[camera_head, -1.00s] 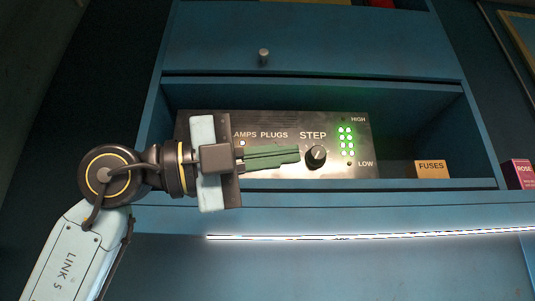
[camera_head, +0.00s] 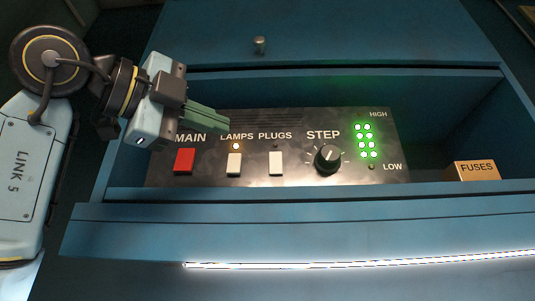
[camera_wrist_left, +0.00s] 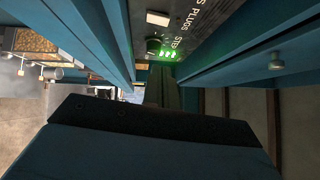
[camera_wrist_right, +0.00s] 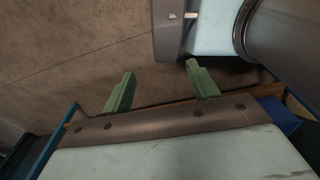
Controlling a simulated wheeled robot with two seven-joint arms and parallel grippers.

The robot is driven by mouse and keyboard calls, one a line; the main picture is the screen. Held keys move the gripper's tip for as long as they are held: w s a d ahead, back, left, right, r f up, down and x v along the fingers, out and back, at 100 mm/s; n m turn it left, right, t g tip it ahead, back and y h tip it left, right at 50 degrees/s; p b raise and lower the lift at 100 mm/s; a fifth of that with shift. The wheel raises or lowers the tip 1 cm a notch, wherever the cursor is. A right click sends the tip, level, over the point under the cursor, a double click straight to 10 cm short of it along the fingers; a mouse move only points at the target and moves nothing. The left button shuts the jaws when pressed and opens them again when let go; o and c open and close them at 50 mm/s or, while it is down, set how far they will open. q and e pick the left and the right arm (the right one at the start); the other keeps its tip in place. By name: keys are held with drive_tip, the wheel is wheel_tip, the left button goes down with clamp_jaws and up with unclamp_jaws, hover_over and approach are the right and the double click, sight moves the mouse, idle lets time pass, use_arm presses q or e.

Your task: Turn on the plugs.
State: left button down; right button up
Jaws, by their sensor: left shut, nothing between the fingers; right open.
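The black control panel (camera_head: 300,183) sits in a blue cabinet recess. Its white PLUGS switch (camera_head: 276,163) has a small unlit indicator (camera_head: 275,146) above it. The panel's PLUGS lettering also shows in the left wrist view (camera_wrist_left: 186,20). My right gripper (camera_wrist_right: 161,68) is open and empty in its wrist view.
The panel also has a red MAIN switch (camera_head: 184,161), a black STEP knob (camera_head: 328,158) and lit green lights (camera_head: 364,141). A FUSES box (camera_head: 476,171) stands at the right in the recess. A bright light strip (camera_head: 350,263) runs below the shelf edge.

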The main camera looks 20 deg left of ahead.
use_arm(q)
drive_tip(key=p, duration=0.2)
approach(281, 156)
drive_tip(key=s+d, duration=0.2)
drive_tip(key=w+p, duration=0.1)
drive_tip(key=w, duration=0.1)
drive_tip(key=w+p, duration=0.1)
drive_tip(key=w, duration=0.1)
drive_tip(key=w+p, duration=0.1)
drive_tip(key=w, duration=0.2)
drive_tip(key=shift+d+r, duration=0.3)
drive_tip(key=shift+d, duration=0.15)
use_arm(e)
wheel_tip(281, 156, up, 5)
drive_tip(key=shift+r, duration=0.1)
